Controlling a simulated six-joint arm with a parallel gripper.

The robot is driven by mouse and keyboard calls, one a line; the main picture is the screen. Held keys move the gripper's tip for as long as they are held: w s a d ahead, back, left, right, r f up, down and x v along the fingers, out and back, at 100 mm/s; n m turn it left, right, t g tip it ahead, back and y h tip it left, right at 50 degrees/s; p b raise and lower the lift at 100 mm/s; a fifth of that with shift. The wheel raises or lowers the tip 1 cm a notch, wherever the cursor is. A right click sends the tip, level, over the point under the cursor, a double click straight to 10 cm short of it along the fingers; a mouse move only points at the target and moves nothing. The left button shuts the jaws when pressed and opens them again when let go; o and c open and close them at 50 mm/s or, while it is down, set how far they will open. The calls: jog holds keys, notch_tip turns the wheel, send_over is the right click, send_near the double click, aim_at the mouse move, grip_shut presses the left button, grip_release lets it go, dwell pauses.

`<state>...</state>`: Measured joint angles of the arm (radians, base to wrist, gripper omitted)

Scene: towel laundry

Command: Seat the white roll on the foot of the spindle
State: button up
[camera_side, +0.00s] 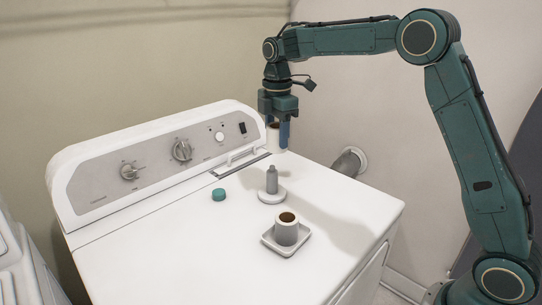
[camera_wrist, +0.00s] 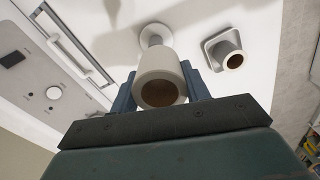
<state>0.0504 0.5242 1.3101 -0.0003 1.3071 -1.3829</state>
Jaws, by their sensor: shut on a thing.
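My gripper (camera_side: 276,136) is shut on a white roll (camera_wrist: 161,66) with a brown core, its two blue fingers on either side. In the side view the roll (camera_side: 274,142) is upright and raised above the washer top, its lower end higher than the tip of the spindle. The grey spindle (camera_side: 272,180) stands bare on its round white foot (camera_side: 268,198). In the wrist view the foot (camera_wrist: 155,32) shows just beyond the held roll, which hides part of the spindle. The roll and spindle are apart; I cannot tell how exactly they line up.
A second pale roll (camera_side: 286,235) stands in a square dish (camera_side: 276,248) in front of the spindle; the dish (camera_wrist: 211,45) is at right in the wrist view. A teal cap (camera_side: 218,195) lies left of the spindle. The washer's control panel (camera_side: 160,163) rises behind. The front left washer top is clear.

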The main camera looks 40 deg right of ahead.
aim_at(272, 166)
jog(key=shift+w+a+f, duration=0.25)
jog(key=shift+w+f, duration=0.15)
jog(key=shift+w, duration=0.2)
jog(key=shift+f, duration=0.15)
jog(key=shift+f, duration=1.65)
jog(key=shift+f, duration=3.05)
dwell(2.6)
